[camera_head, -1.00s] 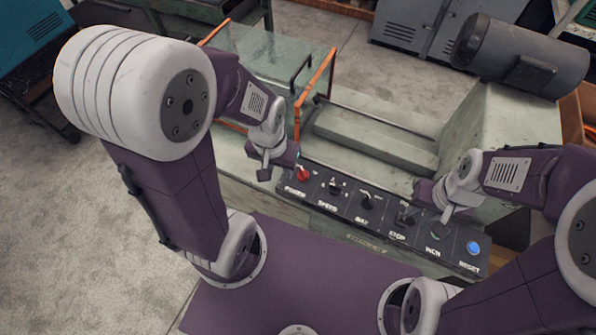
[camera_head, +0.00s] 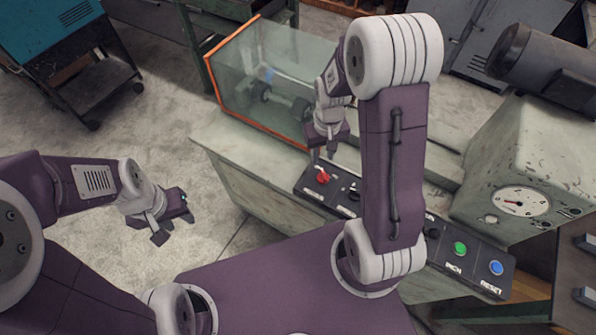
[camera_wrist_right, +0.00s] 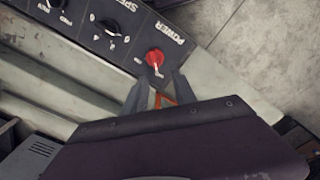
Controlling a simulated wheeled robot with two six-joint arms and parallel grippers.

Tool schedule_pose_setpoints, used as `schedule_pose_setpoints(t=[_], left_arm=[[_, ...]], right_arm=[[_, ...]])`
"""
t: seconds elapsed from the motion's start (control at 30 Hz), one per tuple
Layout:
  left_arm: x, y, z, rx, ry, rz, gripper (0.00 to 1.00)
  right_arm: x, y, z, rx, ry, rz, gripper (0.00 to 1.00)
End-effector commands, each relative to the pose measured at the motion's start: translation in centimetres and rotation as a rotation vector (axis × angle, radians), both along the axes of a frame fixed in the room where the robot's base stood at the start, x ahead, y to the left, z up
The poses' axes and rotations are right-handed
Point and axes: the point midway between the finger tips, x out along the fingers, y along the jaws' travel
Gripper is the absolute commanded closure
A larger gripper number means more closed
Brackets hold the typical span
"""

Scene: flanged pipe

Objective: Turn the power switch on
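The power switch is a red rotary knob (camera_head: 322,175) at the left end of the black control panel (camera_head: 309,192). In the right wrist view the red knob (camera_wrist_right: 155,57) sits beside the POWER label, and the small position marks are too blurred to read. My right gripper (camera_head: 325,148) is above and just behind the knob. In the right wrist view its fingers (camera_wrist_right: 160,88) are apart with nothing between them, and the knob is just beyond the tips, roughly in line with the gap. My left gripper (camera_head: 176,217) is open and empty, over the floor left of the machine.
The SPEED knob (camera_wrist_right: 112,27) is next to the power knob. My right arm hides the panel's middle. A green button (camera_head: 460,249) and a blue button (camera_head: 497,268) are at its right end. An orange-framed clear guard (camera_head: 240,85) stands behind on the left.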

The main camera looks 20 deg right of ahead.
Motion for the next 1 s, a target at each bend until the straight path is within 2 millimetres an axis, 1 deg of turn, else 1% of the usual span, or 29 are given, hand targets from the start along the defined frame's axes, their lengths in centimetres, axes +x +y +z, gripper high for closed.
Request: schedule_pose_setpoints(t=[0.03, 0.2, 0.27, 0.37, 0.5, 0.6, 0.7, 0.8, 1.0], left_arm=[[0.0, 0.0, -0.2, 0.0, 0.0, 0.0, 0.64], [0.0, 0.0, -0.3, 0.0, 0.0, 0.0, 0.64], [0.0, 0.0, -0.3, 0.0, -0.001, 0.0, 0.64], [0.0, 0.0, -0.3, 0.0, -0.001, 0.0, 0.64], [0.0, 0.0, -0.3, 0.0, 0.0, 0.0, 0.64], [0.0, 0.0, -0.3, 0.0, 0.0, 0.0, 0.64], [0.0, 0.0, -0.3, 0.0, 0.0, 0.0, 0.64], [0.0, 0.0, -0.3, 0.0, 0.0, 0.0, 0.64], [0.0, 0.0, -0.3, 0.0, 0.0, 0.0, 0.64]], right_arm=[[-0.3, -0.2, -0.6, 0.002, 0.012, -0.007, 0.67], [-0.5, -0.4, -1.0, 0.002, 0.017, -0.014, 0.67], [-0.5, -0.4, -1.6, 0.003, 0.02, -0.014, 0.67], [-0.6, -0.4, -3.5, 0.003, 0.023, -0.014, 0.67], [-0.6, -0.4, -6.5, 0.003, 0.023, -0.014, 0.67], [-0.6, -0.4, -8.2, 0.003, 0.02, -0.014, 0.67], [-0.5, -0.4, -9.3, 0.002, 0.018, -0.014, 0.67], [-0.5, -0.4, -9.8, 0.002, 0.016, -0.014, 0.67], [-0.4, -0.4, -9.8, 0.002, 0.015, -0.014, 0.67]])
